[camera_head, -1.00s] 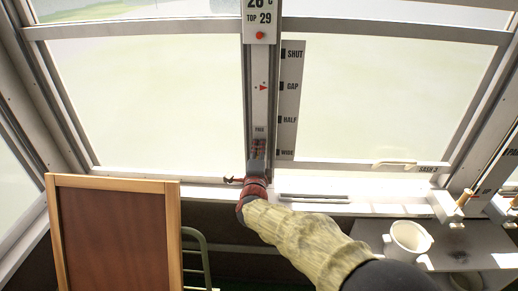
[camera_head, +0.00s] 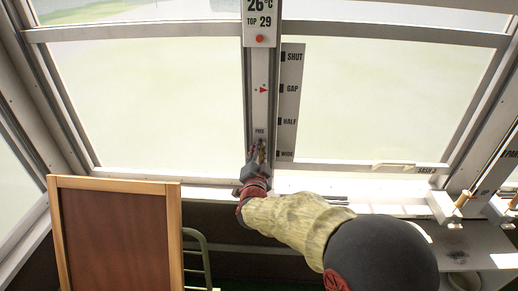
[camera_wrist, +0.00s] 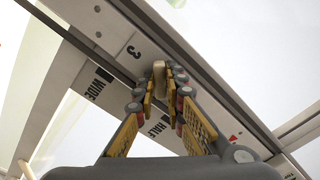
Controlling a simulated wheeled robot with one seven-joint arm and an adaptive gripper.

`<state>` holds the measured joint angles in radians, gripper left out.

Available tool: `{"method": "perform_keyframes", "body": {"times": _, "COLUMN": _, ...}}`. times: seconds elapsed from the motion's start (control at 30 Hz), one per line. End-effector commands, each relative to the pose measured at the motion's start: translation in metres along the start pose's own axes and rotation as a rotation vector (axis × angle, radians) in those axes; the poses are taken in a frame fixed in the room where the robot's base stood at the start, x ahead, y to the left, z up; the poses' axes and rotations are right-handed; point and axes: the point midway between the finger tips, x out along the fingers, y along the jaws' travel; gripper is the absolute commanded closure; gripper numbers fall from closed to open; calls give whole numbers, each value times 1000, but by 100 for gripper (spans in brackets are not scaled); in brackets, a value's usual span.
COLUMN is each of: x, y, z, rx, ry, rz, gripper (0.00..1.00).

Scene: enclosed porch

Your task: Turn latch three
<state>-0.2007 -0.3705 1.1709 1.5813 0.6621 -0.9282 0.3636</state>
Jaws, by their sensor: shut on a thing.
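A small beige latch knob (camera_wrist: 159,68) sits on the grey upright post, close to a plate marked 3 (camera_wrist: 133,52) in the wrist view. My gripper (camera_wrist: 161,82) has its yellow-padded fingers closed in on both sides of this knob. In the head view my gripper (camera_head: 258,156) is at the lower part of the central post (camera_head: 260,105), just under a small label that seems to read FREE. The knob itself is hidden there by my fingers, and which way it is turned is hard to tell.
A scale strip (camera_head: 289,100) marked SHUT, GAP, HALF and WIDE stands right of the post. A wood-framed brown panel (camera_head: 115,235) is at the left. A sash handle (camera_head: 395,165) and a tan-knobbed latch (camera_head: 464,199) are at the right. My arm crosses the lower middle.

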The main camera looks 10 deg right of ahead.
Motion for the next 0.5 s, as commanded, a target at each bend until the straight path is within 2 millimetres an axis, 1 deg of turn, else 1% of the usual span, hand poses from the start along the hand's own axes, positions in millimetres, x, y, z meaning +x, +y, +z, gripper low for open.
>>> {"method": "perform_keyframes", "body": {"times": 0.5, "x": 0, "y": 1, "z": 1, "rx": -483, "ry": -5, "rz": 3, "gripper": 100}}
